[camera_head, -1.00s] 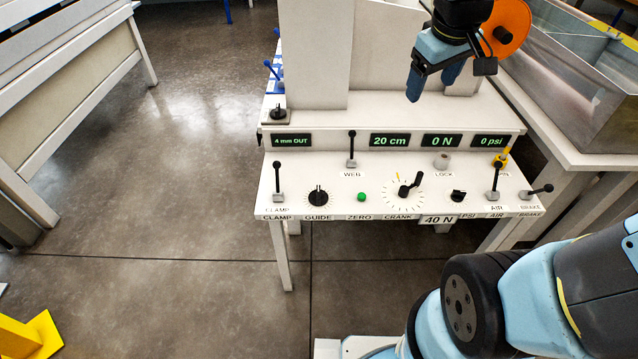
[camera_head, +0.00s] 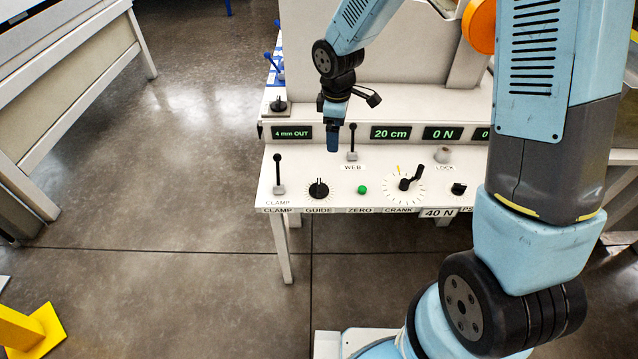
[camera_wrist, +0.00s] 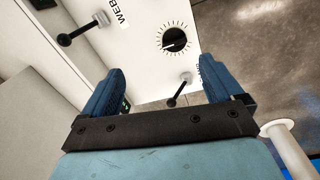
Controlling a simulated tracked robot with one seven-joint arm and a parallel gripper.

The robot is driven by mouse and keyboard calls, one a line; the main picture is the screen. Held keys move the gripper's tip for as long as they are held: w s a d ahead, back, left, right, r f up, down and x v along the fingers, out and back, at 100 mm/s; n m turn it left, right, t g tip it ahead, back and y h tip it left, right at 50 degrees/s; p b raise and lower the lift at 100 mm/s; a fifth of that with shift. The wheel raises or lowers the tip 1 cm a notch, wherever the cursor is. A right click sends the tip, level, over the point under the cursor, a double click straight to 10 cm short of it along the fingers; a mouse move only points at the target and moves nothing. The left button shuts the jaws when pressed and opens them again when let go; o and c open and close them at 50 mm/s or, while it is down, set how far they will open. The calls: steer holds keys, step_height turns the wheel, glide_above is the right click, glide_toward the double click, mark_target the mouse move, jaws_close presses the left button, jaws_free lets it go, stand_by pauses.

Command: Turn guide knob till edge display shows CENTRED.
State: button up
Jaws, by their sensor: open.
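The guide knob (camera_head: 318,189) is a black round knob above the GUIDE label on the white panel. It also shows in the wrist view (camera_wrist: 176,40), ahead of the fingers. The edge display (camera_head: 291,133) at the panel's left reads "4 mm OUT" in green. My gripper (camera_head: 333,148) hangs above the panel, up and to the right of the knob and apart from it. In the wrist view its two blue fingers (camera_wrist: 158,85) are spread, with nothing held between them.
The WEB lever (camera_head: 352,145) stands close to my gripper. The CLAMP lever (camera_head: 278,173) stands left of the knob. The green ZERO button (camera_head: 361,190) and the crank (camera_head: 406,184) are to its right. Other displays read 20 cm (camera_head: 390,133) and 0 N (camera_head: 441,133).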

steer(key=n, duration=0.2)
glide_toward(319, 184)
steer(key=shift+g, duration=0.4)
steer(key=f, duration=0.9)
steer(key=shift+w+d+f, duration=0.1)
steer(key=shift+w+f, duration=0.1)
steer(key=shift+w, duration=0.05)
steer(key=c, duration=1)
steer(key=shift+c, duration=0.2)
steer(key=m, duration=0.5)
steer(key=shift+m, duration=0.3)
steer(key=m, duration=0.5)
steer(key=shift+m, duration=0.4)
steer(key=shift+w, duration=0.1)
